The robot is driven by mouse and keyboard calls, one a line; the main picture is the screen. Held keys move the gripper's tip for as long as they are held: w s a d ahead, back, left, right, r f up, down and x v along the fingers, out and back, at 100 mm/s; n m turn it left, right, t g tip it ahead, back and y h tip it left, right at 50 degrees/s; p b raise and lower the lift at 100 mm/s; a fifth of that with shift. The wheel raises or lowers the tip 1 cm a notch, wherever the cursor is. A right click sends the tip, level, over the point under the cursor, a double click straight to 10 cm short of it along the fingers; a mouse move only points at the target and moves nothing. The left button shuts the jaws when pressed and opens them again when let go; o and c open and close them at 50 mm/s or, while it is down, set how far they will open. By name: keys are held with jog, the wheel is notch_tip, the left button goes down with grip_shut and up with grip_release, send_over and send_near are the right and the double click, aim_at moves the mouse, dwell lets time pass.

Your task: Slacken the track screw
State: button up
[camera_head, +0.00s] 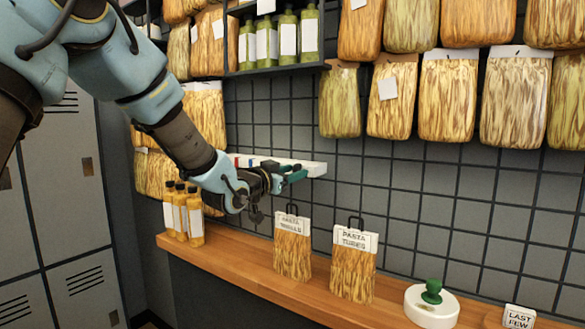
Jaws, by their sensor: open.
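A white track (313,168) runs along the grid wall, with small red, blue and green parts on it. My gripper (288,176) is in front of the track's right part, with green pieces at its tip; it is open. The gripper hides part of the track, and I cannot tell whether it touches anything there. A green knob (432,291) stands upright on a round white base (420,309) on the wooden counter, well to the right of my gripper. No screw can be made out clearly on the track.
The wooden counter (232,258) carries two pasta bags (292,257) (353,277), several yellow bottles (194,216) and a small white sign (519,317). More bags (447,95) hang on the wall. A shelf holds green bottles (287,36). Grey lockers (60,200) stand at left.

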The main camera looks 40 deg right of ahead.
jog(key=shift+d, duration=0.15)
jog(key=shift+c, duration=0.2)
grip_shut()
dwell(0.4)
